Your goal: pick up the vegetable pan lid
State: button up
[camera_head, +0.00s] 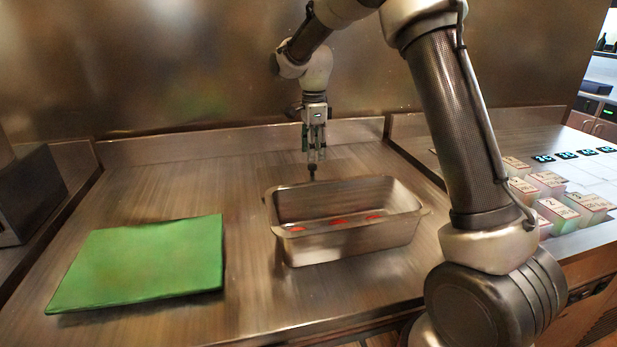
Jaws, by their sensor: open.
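A rectangular metal pan (345,245) sits on the steel counter, with several red pieces showing inside it. I cannot make out a separate lid on the pan. My gripper (313,162) points down above the far side of the pan, left of its middle. It is open and looks empty, though its fingertips are small and dark in this view. I cannot tell whether the tips touch anything.
A flat green board (145,262) lies on the counter left of the pan. Several labelled clear containers (550,190) stand at the right. A metal wall rises behind the counter (190,165). Bare counter lies between board and pan.

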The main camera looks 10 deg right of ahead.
aim_at(312, 165)
notch_tip(312, 165, down, 6)
jog(key=shift+a+f, duration=0.1)
grip_shut()
dwell(0.4)
